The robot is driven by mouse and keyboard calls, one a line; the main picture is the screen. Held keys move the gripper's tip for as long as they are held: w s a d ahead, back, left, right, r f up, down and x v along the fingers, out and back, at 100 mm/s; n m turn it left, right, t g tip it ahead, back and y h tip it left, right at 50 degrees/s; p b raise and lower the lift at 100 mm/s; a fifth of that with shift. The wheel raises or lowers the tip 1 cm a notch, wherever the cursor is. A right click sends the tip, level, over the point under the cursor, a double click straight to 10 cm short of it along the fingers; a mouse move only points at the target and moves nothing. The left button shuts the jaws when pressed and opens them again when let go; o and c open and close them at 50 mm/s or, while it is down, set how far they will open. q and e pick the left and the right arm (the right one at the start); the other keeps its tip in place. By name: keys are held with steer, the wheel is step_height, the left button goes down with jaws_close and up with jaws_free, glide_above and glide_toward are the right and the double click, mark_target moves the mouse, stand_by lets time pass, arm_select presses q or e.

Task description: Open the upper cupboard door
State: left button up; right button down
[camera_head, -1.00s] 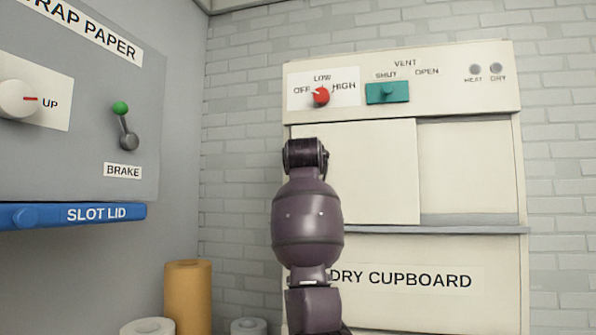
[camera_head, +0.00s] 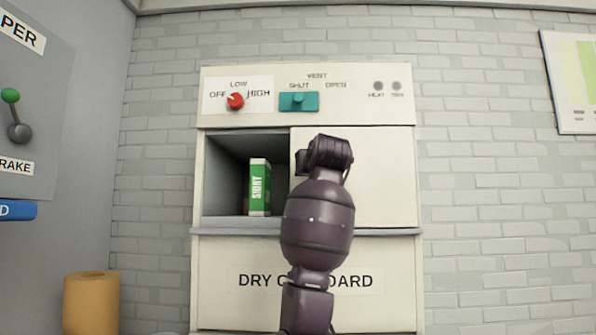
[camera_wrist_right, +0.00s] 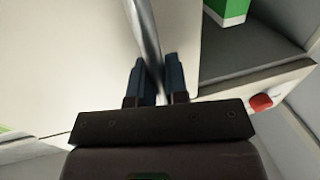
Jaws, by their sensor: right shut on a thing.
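The dry cupboard (camera_head: 209,240) stands against the brick wall. Its upper cupboard door (camera_head: 385,180), a cream sliding panel, covers the right part of the upper opening. The left part is open and shows a green and white box (camera_head: 259,187) on the compartment floor. My right arm rises in front of the door in the head view and hides my gripper's fingers there. In the right wrist view my right gripper (camera_wrist_right: 157,66) is shut on a grey metal bar handle (camera_wrist_right: 146,30) on the pale door (camera_wrist_right: 60,75). My left gripper is not in view.
Above the opening are a red knob (camera_head: 235,101) and a teal vent slider (camera_head: 299,102). A grey ledge (camera_head: 220,232) runs below the opening. At left are a grey panel with a green-tipped lever (camera_head: 17,120) and a tan roll (camera_head: 90,303).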

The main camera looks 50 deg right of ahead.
steer(key=shift+s+d, duration=0.15)
steer(key=shift+s, duration=0.1)
steer(key=c, duration=1.1)
jaws_free()
steer(key=shift+c, duration=0.2)
steer(key=b+v, duration=0.2)
steer(key=v, duration=0.8)
steer(key=shift+s+a, duration=0.25)
steer(key=shift+a, duration=0.1)
